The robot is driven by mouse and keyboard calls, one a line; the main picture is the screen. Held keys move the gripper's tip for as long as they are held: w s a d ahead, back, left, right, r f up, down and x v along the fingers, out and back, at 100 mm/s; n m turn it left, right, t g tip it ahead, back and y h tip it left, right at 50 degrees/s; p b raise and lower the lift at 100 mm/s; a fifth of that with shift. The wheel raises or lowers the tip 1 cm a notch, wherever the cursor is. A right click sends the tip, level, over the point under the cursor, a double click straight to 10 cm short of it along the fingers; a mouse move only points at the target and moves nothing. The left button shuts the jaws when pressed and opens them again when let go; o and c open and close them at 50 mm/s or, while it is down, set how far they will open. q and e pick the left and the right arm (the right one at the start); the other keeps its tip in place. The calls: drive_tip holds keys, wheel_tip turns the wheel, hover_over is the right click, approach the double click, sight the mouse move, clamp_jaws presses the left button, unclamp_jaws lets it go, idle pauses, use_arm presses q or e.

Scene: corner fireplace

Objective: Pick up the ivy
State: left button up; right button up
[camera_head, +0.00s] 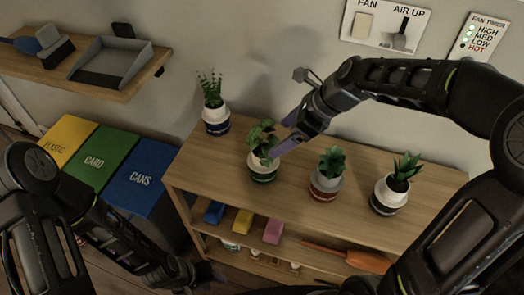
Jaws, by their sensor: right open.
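The plant that looks like the ivy (262,134) has broad green leaves. It stands upright on the wooden shelf unit's top, in a white pot with a green band (263,173). My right gripper (278,138) comes in from the right, with its fingers spread and pointing at the leaves' right side. One finger overlaps the plant's right edge in the picture; I cannot tell if it touches. Nothing shows between the fingers. My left gripper (208,278) is low at the bottom edge, left of the shelf unit's front. It is dark and partly hidden, so its jaws are unclear.
A blue-banded pot (216,122) stands behind left; a red-banded pot (324,187) and a dark-banded pot (389,195) stand to the right on the shelf unit (350,220). Coloured bins (138,185) are at left. A wall switch panel (385,24) is above.

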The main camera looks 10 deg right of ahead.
sight(268, 147)
drive_tip(key=shift+x, duration=1.3)
drive_tip(key=p+x, duration=0.1)
drive_tip(key=x, duration=0.4)
drive_tip(key=shift+w+f, duration=0.15)
drive_tip(key=shift+d, duration=0.1)
drive_tip(key=shift+c, duration=0.3)
drive_tip(key=c, duration=1.6)
